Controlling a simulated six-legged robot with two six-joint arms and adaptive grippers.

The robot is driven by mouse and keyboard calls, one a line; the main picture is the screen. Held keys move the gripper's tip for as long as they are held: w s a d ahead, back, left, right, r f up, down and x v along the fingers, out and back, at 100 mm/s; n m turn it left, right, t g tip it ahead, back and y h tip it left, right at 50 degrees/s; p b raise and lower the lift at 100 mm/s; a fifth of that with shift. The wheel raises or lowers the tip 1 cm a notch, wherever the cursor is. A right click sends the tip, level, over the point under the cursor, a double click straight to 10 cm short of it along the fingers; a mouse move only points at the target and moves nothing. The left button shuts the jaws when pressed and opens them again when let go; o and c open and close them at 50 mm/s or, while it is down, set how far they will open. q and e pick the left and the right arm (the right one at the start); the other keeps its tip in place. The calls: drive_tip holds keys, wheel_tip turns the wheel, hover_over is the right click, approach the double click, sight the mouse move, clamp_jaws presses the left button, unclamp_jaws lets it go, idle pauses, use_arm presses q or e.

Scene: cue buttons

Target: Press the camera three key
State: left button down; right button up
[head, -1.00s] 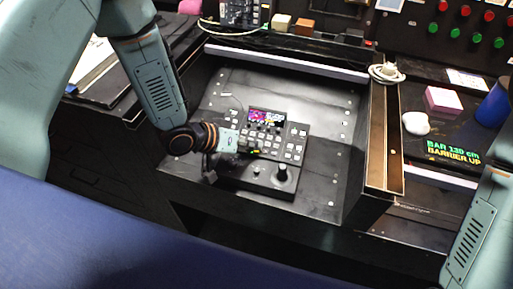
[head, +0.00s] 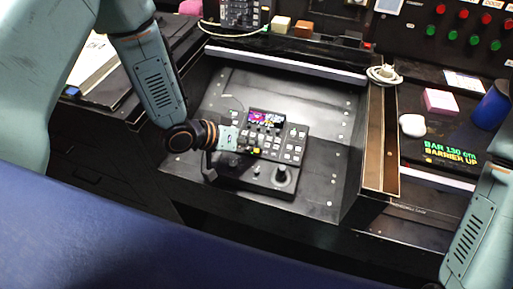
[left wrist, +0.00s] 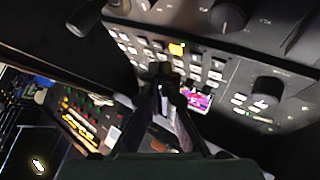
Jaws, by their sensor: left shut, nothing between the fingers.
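The control panel (head: 262,172) is a black console with rows of pale keys, a small colour screen (head: 266,118) and a joystick knob (head: 281,176). It lies on the dark sloped desk. My left gripper (head: 246,146) is shut and empty over the left part of the key rows, hiding some keys. In the left wrist view my left fingertips (left wrist: 160,72) are just beside the key rows, near a lit yellow-orange key (left wrist: 177,49). I cannot tell whether they touch a key. Key labels are too small to read, so I cannot single out camera three. My right gripper is out of view.
A raised ledge (head: 381,150) borders the desk on the right. Beyond it are a white puck-like object (head: 412,126), a pink block (head: 440,101), a blue cup (head: 491,107) and a lit barrier display (head: 451,153). Binders lie at left. The desk around the panel is clear.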

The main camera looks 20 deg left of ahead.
use_arm(q)
drive_tip(key=r+p, duration=0.2)
drive_tip(key=r, duration=0.1)
drive_tip(key=r+p, duration=0.2)
drive_tip(key=shift+s, duration=0.3)
drive_tip(key=shift+f, duration=0.1)
idle(0.5)
drive_tip(key=s+a+f+g+y+b, duration=0.2)
drive_tip(key=s+f, duration=0.3)
drive_tip(key=s, duration=0.5)
drive_tip(key=s+a+f+n+g+y+b, duration=0.1)
drive_tip(key=s+a+f+g+y+b, duration=0.1)
drive_tip(key=s+f, duration=0.4)
drive_tip(key=s+a+f+n+g+y+b, duration=0.1)
drive_tip(key=s+a+f+g+y+b, duration=0.2)
drive_tip(key=s, duration=1)
wheel_tip(320, 180, down, 3)
drive_tip(key=shift+s+a+f, duration=0.1)
drive_tip(key=shift+s+a, duration=0.25)
drive_tip(key=shift+a, duration=0.15)
